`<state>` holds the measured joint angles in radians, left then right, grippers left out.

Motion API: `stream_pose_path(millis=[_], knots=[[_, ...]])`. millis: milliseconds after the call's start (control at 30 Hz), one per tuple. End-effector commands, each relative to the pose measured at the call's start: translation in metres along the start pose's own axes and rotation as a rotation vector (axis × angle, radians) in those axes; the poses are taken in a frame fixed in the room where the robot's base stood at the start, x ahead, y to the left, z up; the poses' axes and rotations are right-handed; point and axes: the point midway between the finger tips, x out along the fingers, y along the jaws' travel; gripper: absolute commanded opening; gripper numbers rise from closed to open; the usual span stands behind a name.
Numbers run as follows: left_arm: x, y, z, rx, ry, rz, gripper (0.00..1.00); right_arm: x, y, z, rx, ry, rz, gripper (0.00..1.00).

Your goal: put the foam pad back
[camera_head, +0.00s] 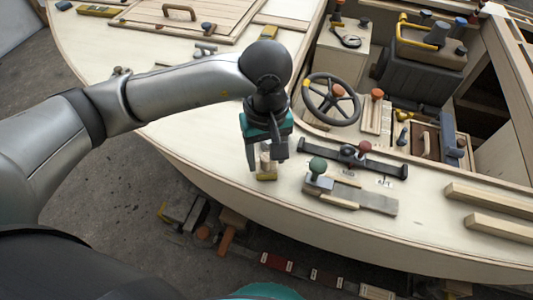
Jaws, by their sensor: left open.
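My left gripper (266,158) points down over the pale deck near its curved front edge. Its fingers are apart, one on each side of a small wooden block with a yellow base (266,176). The block stands on the deck, partly hidden by the fingers, and I cannot tell if they touch it. I cannot tell for sure whether this block is the foam pad. My right gripper is not in view.
Right of the gripper are a green-knobbed lever (317,167), a dark bar (352,158) and a steering wheel (331,100). Two wooden strips (490,208) lie at the far right. A hatch panel (180,18) is at the back. Bare deck lies left of the gripper.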

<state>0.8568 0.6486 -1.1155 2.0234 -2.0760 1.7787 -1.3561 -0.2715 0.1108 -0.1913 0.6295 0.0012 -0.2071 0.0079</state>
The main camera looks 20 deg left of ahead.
Motion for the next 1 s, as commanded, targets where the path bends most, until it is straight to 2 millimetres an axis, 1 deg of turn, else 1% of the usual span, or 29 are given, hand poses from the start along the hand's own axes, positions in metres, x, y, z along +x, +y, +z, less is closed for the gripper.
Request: stream_pose_path(millis=[67, 267, 400, 533, 600, 700, 1000], knots=[[-0.01, 0.001, -0.001, 0.0, 0.002, 0.004, 0.6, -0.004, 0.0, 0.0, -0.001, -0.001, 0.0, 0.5], [-0.054, 0.001, -0.001, 0.001, 0.004, 0.005, 0.6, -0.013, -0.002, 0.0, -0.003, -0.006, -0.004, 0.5], [-0.084, 0.001, -0.001, 0.0, 0.004, 0.005, 0.6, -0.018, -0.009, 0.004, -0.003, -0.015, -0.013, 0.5], [-0.105, 0.001, 0.0, 0.001, 0.002, 0.003, 0.6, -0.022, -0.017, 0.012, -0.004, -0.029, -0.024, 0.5], [-0.113, 0.001, 0.0, 0.0, 0.002, 0.002, 0.6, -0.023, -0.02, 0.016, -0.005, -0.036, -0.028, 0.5], [-0.12, 0.001, 0.0, 0.0, 0.001, 0.002, 0.6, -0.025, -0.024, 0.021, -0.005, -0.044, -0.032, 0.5], [-0.122, 0.0, 0.0, 0.001, 0.0, 0.001, 0.6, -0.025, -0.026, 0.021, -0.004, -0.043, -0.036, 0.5]])
